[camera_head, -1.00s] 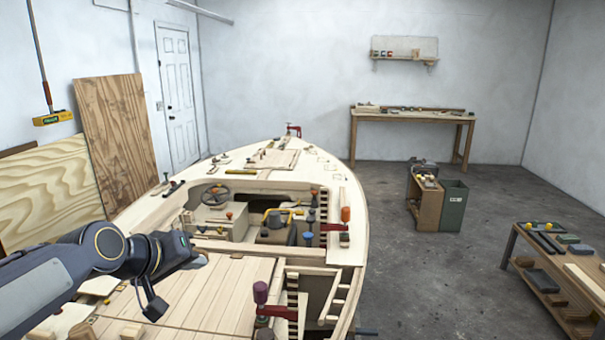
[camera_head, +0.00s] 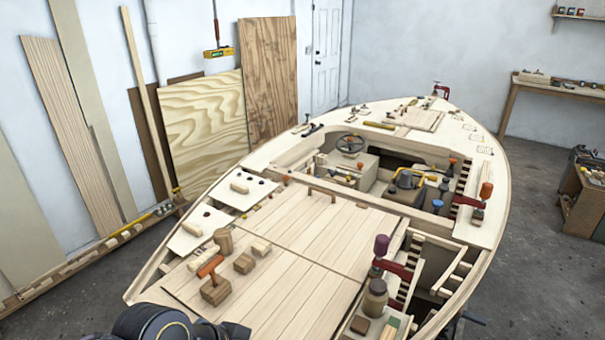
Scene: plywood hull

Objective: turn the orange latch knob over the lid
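An orange bar-shaped knob (camera_head: 210,266) sits above a brown wooden block (camera_head: 215,291) at the left of the deck. I cannot tell for certain that it is the latch knob. The pale planked lid panels (camera_head: 300,278) lie flat and look closed to its right. Smaller orange spots show by the lid's far edge, too small to make out. My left arm (camera_head: 165,326) crosses the bottom edge, nearer to me than the orange knob and apart from it in the picture. Its gripper fingers are cut off below the frame. My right gripper is not in view.
Around the knob stand a wooden mallet-like piece (camera_head: 223,241) and small blocks (camera_head: 244,263). A red clamp with a purple handle (camera_head: 381,246) and a jar (camera_head: 375,298) stand at the lid's right edge. The lid's middle is mostly clear.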

